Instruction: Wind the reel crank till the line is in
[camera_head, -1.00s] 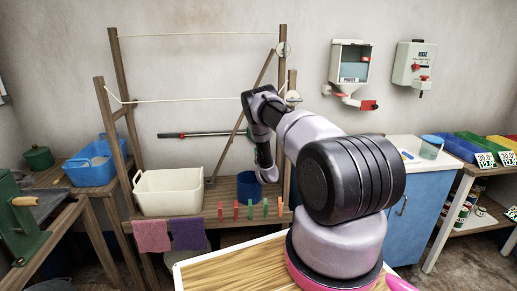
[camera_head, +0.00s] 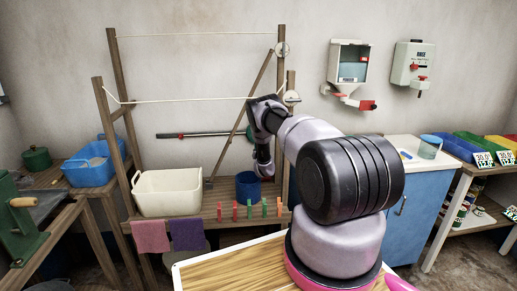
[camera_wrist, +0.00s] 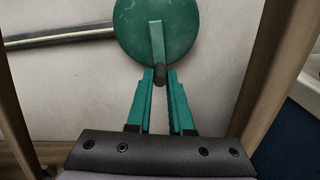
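The reel, a round green disc (camera_wrist: 157,28), fills the top middle of the wrist view. Its green crank arm (camera_wrist: 156,40) points down the picture and ends in a dark knob (camera_wrist: 160,70). My gripper (camera_wrist: 160,78) has its green fingers on either side of this knob, with no clear gap, so it looks shut on it. In the head view my wrist (camera_head: 264,150) is by the right post, and the reel and fingertips are hidden.
A cream tub (camera_head: 167,193) and a blue bucket (camera_head: 247,186) stand on the shelf below. Coloured pegs (camera_head: 250,209) and two cloths (camera_head: 151,236) are at its front edge. A dark bar (camera_head: 220,133) and a slanted brace (camera_head: 226,143) lie behind.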

